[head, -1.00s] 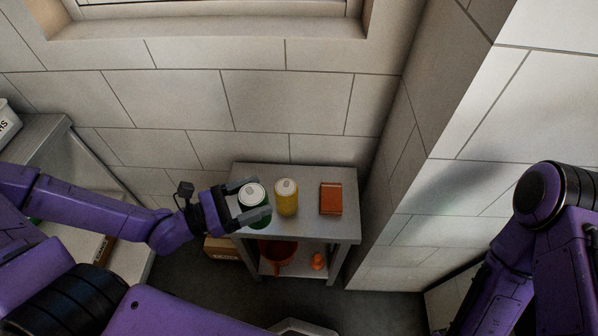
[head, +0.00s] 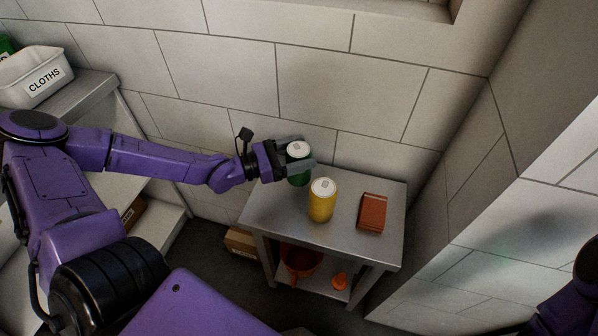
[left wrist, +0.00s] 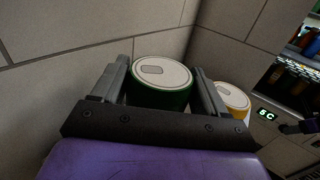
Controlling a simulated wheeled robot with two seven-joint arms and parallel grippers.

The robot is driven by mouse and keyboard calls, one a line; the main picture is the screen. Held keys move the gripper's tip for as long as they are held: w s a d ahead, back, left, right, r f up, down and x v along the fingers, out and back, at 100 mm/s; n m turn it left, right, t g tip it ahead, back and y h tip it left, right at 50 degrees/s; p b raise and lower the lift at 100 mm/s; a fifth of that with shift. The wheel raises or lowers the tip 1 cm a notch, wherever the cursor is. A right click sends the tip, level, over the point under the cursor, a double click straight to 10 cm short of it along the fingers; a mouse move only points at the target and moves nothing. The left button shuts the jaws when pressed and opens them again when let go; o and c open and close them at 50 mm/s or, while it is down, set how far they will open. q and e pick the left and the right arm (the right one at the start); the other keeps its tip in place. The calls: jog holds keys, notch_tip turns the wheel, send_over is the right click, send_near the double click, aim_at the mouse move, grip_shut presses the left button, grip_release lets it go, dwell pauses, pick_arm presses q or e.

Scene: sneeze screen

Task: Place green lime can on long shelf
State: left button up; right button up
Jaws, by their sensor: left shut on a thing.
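The green can (head: 298,177) has a pale lid and is between the fingers of my left gripper (head: 308,154), which is shut on it. It is upright or nearly so, at the back left of the small grey table, seemingly raised above the top. In the left wrist view the green can (left wrist: 160,97) fills the gap between the fingers of my left gripper (left wrist: 162,82). At the left, a grey shelf unit (head: 88,98) has a lower level; I cannot tell whether it is the long shelf. My right gripper is not in view.
A yellow can (head: 321,205) and a reddish-brown box (head: 371,213) stand on the small table (head: 275,225). An orange-red bucket (head: 298,264) and a small orange object (head: 339,281) are below. A white CLOTHS bin (head: 36,77) sits on the left unit. Tiled walls close the back and right.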

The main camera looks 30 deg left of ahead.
pick_arm(q)
notch_tip(320, 180, down, 3)
jog(key=shift+w+f+b, duration=0.15)
jog(key=shift+b, duration=0.55)
jog(key=shift+w+f, duration=0.1)
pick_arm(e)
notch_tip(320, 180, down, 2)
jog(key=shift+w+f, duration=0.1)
pick_arm(q)
jog(key=shift+r, duration=0.2)
jog(key=shift+f, duration=0.15)
jog(key=o, duration=1)
jog(key=shift+f, duration=0.1)
jog(key=o, duration=0.4)
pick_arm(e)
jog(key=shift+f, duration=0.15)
pick_arm(q)
jog(key=shift+o, duration=0.2)
